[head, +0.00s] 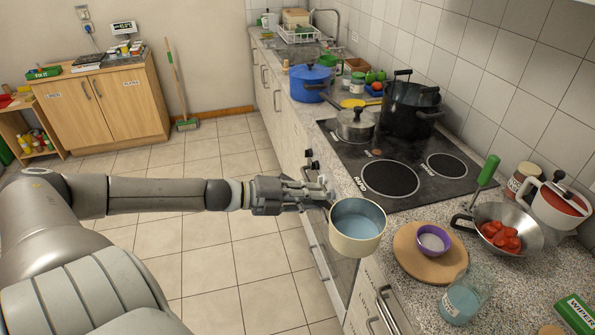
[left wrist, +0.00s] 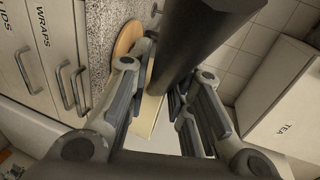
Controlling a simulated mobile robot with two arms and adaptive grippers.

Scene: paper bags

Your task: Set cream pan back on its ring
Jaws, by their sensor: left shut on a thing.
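The cream pan (head: 357,243) has a cream outside and a pale blue inside. It hangs nearly upright in the air at the counter's front edge, apart from the hob. My left gripper (head: 322,194) is shut on its handle. In the left wrist view, the fingers (left wrist: 172,100) close around the dark handle (left wrist: 205,40), and a strip of the cream pan (left wrist: 148,118) shows beyond. The black hob (head: 415,200) has two bare marked rings, a larger front one (head: 390,179) and a smaller one (head: 447,166). My right gripper is out of view.
A steel lidded pot (head: 355,126) and a black pot (head: 408,112) stand at the hob's far side. Near the pan are a round wooden board (head: 412,262) with a purple bowl (head: 433,240), a glass jar (head: 465,297) and a steel pan (head: 510,222) holding red pieces.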

